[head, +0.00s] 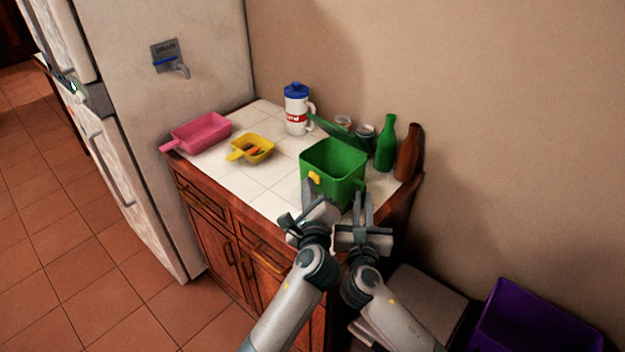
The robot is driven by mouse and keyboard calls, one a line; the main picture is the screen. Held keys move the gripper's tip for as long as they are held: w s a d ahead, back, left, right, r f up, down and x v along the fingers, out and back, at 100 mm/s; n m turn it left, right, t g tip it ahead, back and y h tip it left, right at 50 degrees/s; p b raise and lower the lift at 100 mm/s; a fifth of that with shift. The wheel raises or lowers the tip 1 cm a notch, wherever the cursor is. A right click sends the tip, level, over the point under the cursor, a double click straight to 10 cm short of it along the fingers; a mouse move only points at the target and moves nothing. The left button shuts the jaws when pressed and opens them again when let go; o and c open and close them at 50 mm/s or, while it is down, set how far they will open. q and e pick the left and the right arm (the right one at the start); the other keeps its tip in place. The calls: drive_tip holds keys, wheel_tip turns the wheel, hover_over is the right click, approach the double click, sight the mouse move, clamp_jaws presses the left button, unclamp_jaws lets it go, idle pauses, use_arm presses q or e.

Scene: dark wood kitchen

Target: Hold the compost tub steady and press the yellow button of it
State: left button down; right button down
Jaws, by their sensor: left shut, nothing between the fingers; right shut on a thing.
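The green compost tub (335,164) stands upright on the white tiled counter, with its green lid (333,128) raised at the back. The yellow button (314,177) is on its front face, toward the left. My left gripper (307,192) is shut and empty just below the button; I cannot tell whether it touches the tub. My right gripper (362,200) is shut on the tub's front right wall. The lower front of the tub is partly hidden by my grippers.
Left of the tub are a yellow scoop-like container (251,148) and a pink one (201,132). Behind stand a white jug with a blue lid (297,110) and jars. A green bottle (386,143) and a brown bottle (408,153) stand close right. A purple bin (530,322) is lower right.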

use_arm(q)
drive_tip(key=shift+s+a, duration=0.65)
drive_tip(key=shift+a, duration=0.1)
drive_tip(key=s+a, duration=0.3)
drive_tip(key=shift+s+a, duration=0.15)
drive_tip(key=shift+s, duration=0.1)
idle(0.4)
idle(0.5)
use_arm(e)
drive_tip(key=c, duration=1.7)
unclamp_jaws()
drive_tip(key=shift+c, duration=0.2)
drive_tip(key=s+a, duration=0.2)
drive_tip(key=s, duration=0.9)
drive_tip(key=shift+s, duration=0.4)
